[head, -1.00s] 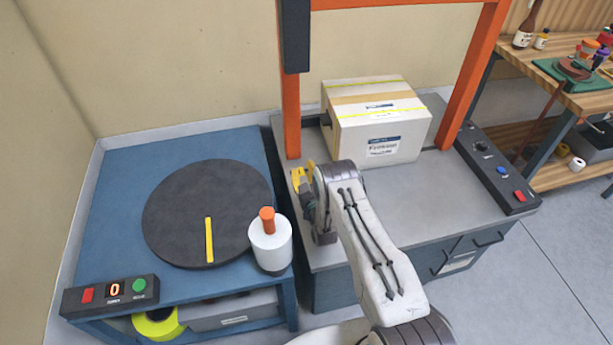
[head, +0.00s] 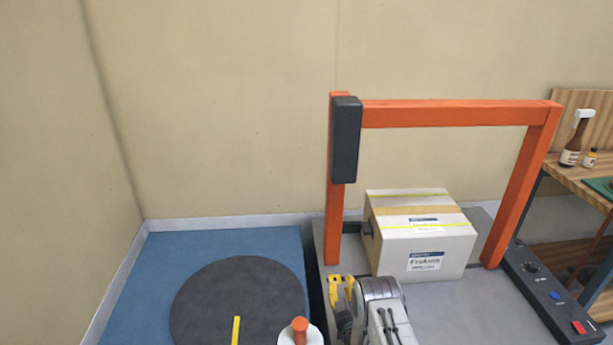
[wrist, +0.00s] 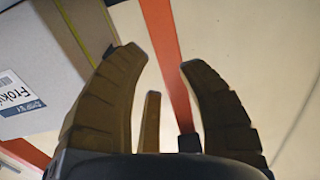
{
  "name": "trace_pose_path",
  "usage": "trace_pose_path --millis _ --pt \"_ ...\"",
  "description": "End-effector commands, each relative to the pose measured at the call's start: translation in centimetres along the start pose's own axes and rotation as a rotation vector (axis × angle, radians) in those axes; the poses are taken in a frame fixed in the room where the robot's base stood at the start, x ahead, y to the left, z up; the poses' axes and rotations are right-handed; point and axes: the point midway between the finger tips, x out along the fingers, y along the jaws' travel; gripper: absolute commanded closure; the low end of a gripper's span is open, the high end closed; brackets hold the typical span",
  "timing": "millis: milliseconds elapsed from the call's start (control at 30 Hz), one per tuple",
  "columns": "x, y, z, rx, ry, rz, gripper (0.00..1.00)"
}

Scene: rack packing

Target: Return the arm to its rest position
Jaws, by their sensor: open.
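My gripper shows at the bottom middle of the head view (head: 342,290), at the end of my folded arm, in front of the box and near the left edge of the grey bench. In the wrist view my gripper (wrist: 165,60) has its dark fingers spread apart with nothing between them. The wrist view faces the wall and an orange post. Most of my arm is cut off by the lower edge of the head view.
A taped, labelled cardboard box (head: 425,235) sits on the grey bench (head: 455,315) under an orange frame (head: 450,113). A blue table (head: 150,290) with a dark turntable (head: 235,300) is on the left. A white cylinder with an orange top (head: 300,328) stands by it. A button panel (head: 550,290) lines the right side.

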Motion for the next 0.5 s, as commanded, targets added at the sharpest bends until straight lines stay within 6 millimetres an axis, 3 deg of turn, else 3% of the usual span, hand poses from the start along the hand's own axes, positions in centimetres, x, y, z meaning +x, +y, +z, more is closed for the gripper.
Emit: trace_pose_path --millis 167,367,500 --pt "1.2 0.0 -1.8 0.000 -0.032 0.000 0.64" --pt "3.6 0.0 -6.8 -0.001 -0.145 0.000 0.64" --pt "4.0 0.0 -10.8 -0.001 -0.250 0.000 0.64"
